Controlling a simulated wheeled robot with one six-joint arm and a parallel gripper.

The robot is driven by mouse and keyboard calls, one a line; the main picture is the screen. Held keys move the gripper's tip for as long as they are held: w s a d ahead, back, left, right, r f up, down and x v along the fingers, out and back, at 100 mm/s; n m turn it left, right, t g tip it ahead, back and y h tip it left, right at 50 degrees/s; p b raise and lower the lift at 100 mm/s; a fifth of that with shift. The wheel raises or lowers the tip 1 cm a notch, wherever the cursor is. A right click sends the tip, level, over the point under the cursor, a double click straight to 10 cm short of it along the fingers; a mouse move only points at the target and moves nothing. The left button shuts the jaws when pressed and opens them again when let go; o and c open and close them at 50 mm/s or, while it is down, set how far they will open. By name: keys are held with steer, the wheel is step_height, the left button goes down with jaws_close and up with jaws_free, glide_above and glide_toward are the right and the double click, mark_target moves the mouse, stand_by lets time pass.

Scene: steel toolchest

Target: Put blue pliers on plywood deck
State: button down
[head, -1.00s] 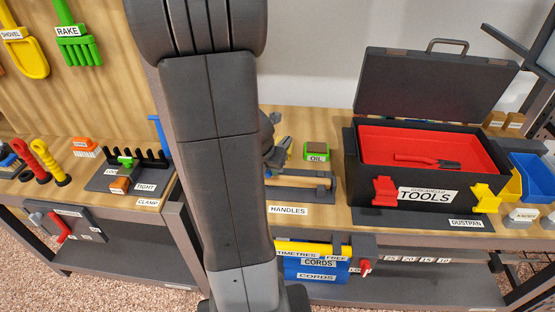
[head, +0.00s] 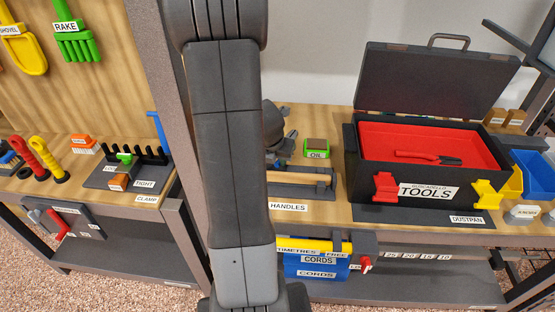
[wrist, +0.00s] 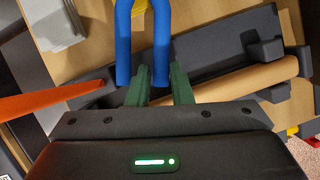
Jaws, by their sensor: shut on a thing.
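The blue pliers show in the wrist view as two blue handles (wrist: 124,42), between and just beyond the green fingertips of my gripper (wrist: 160,80). My gripper is shut on them. In the head view my arm hides most of the gripper. A small grey metal part beside my dark wrist looks like the pliers' head (head: 291,134). It is over the wooden worktop, which seems to be the plywood deck (head: 338,214). I cannot tell whether the pliers touch the wood.
A dark holder with a wooden handle (head: 298,178) lies close by, with a green OIL block (head: 316,154) behind it. The open toolbox (head: 360,195) stands right, its red tray holding red pliers (head: 425,157). Bare wood lies between the OIL block and toolbox.

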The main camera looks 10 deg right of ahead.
steer(key=shift+f, duration=0.25)
steer(key=c, duration=1.3)
jaws_free()
steer(key=p+v, duration=0.4)
steer(key=v, duration=0.8)
steer(key=shift+r, duration=0.3)
